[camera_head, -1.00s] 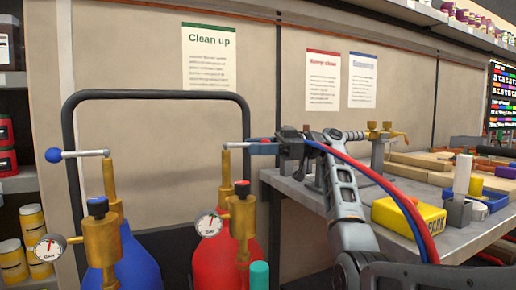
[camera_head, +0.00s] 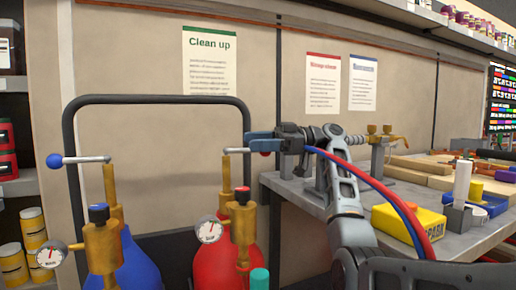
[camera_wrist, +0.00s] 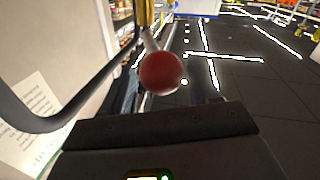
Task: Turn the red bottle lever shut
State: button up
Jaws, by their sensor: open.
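The red bottle (camera_head: 212,268) stands in the cart with a brass valve on top. Its lever (camera_head: 237,150) is a thin silver bar pointing right, roughly level, ending in a red ball knob. My gripper (camera_head: 258,143) is open at the knob end, its blue fingers partly covering the knob in the head view. In the wrist view the red knob (camera_wrist: 161,71) shows whole, just beyond the dark gripper edge (camera_wrist: 160,130), with the lever running up behind it to the brass valve. I cannot tell whether a finger touches the knob.
A blue bottle (camera_head: 124,268) with a blue-knobbed lever (camera_head: 80,160) stands to the left. The black cart handle (camera_head: 160,98) arches behind both bottles. A workbench with a yellow box (camera_head: 408,222) is at right.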

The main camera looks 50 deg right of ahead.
jog(key=s+d+r+p, duration=0.3)
jog(key=s+d+r, duration=0.4)
jog(key=s+r, duration=0.1)
jog(key=shift+s+d+p, duration=0.15)
jog(key=shift+s+p, duration=0.15)
jog(key=shift+s, duration=0.25)
jog(key=shift+r, duration=0.1)
jog(key=shift+c, duration=0.3)
